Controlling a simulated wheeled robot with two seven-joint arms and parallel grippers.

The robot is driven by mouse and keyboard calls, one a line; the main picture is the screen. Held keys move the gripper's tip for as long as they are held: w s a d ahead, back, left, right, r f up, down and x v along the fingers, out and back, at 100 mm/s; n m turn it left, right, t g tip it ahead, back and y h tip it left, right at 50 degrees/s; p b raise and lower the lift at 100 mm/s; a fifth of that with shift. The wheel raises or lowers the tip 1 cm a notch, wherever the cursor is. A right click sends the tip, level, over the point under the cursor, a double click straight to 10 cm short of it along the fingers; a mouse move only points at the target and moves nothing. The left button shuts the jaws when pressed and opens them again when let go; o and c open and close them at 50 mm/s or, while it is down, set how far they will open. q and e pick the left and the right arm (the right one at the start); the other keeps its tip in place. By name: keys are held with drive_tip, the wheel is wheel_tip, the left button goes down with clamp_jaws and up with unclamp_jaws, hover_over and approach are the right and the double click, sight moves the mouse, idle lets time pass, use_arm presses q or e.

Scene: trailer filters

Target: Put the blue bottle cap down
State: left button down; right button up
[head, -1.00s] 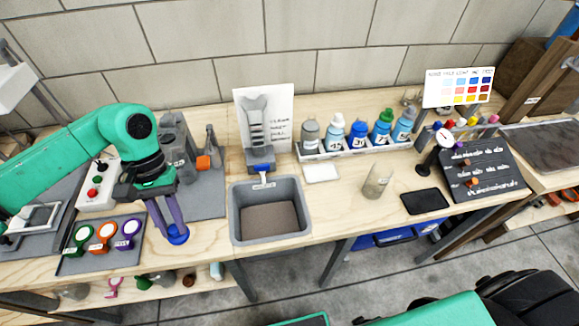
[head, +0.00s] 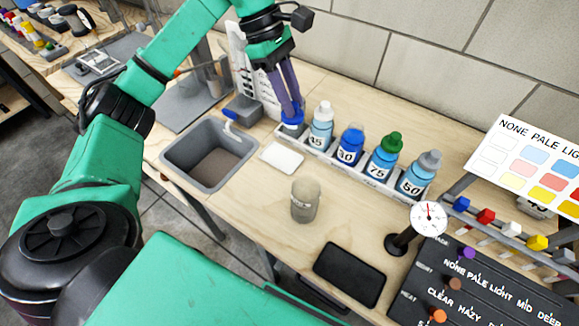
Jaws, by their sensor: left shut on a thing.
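The blue bottle cap (head: 292,117) is between the finger tips of my left gripper (head: 291,104), which is shut on it and points down. The cap is at the left end of the row of bottles, over the leftmost bottle (head: 291,130), which is mostly hidden by the cap and fingers. I cannot tell whether the cap touches that bottle or is just above it. My right gripper is not in view.
Several capped bottles stand in the white rack (head: 341,166), the white-capped one (head: 321,126) close beside my left fingers. The grey sink bin (head: 208,153), white pad (head: 282,157), loose capless jar (head: 304,199) and black tray (head: 350,273) are in front.

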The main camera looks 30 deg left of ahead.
use_arm(q)
drive_tip(key=a+r+n+t+b, duration=0.1)
drive_tip(key=a+n+t+b, duration=0.1)
drive_tip(key=a+n+t, duration=0.3)
drive_tip(key=f, duration=0.6)
drive_tip(key=f+n+g, duration=0.1)
drive_tip(key=f, duration=0.5)
drive_tip(key=d+f+g, duration=0.1)
drive_tip(key=f, duration=0.6)
drive_tip(key=shift+w+d+n+y+b, duration=0.1)
drive_tip(key=shift+w+n+y+b, duration=0.2)
drive_tip(key=shift+y+b, duration=0.1)
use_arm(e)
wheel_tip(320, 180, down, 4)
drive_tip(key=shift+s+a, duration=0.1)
use_arm(q)
drive_tip(key=shift+c, duration=1.2)
unclamp_jaws()
drive_tip(key=shift+w+f, duration=0.1)
drive_tip(key=v, duration=1.2)
drive_tip(key=shift+w, duration=0.2)
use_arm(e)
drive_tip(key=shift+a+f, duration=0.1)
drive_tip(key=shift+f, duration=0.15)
